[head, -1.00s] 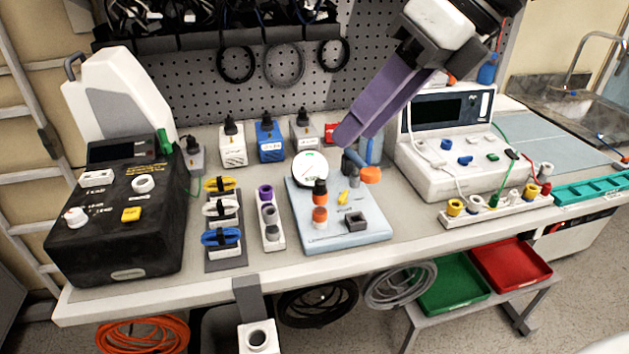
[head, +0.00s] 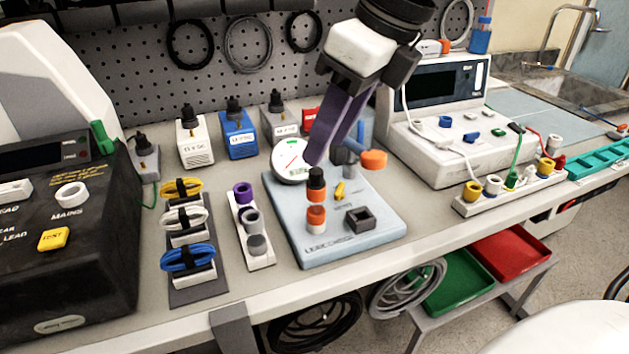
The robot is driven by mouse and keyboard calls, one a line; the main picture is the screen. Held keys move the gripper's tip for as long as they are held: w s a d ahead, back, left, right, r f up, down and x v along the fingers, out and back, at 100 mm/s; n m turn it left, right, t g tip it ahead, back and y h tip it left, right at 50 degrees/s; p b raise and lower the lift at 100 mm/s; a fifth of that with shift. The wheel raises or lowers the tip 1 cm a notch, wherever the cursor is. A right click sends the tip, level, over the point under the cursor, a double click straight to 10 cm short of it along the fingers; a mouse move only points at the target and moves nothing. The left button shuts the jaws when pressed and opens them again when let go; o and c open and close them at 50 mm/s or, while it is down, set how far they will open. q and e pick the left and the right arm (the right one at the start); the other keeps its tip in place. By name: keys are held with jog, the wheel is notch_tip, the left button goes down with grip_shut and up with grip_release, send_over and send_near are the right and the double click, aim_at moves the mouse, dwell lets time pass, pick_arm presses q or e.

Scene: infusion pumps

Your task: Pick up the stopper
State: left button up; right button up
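The stopper appears to be the small black-topped piece with an orange band (head: 316,184). It stands upright on the pale blue leak-check board (head: 385,236), behind an orange and white piece (head: 316,218). My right gripper (head: 320,160) comes down from the upper right on its arm. Its two long purple fingers look slightly apart, with nothing visible between them. Their tips are just above and behind the black top in the picture; whether they touch it is unclear. My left gripper is out of view.
A round gauge (head: 291,161), an orange knob (head: 373,160), a yellow lever (head: 339,190) and a dark square socket (head: 359,219) crowd the board.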

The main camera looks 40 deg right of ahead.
aim_at(318, 171)
jog(key=x, duration=0.5)
jog(key=shift+s+d+f, duration=0.15)
jog(key=shift+s+d, duration=0.05)
jog(key=shift+d, duration=0.1)
jog(key=shift+w+f, duration=0.2)
jog(key=shift+f, duration=0.15)
grip_shut()
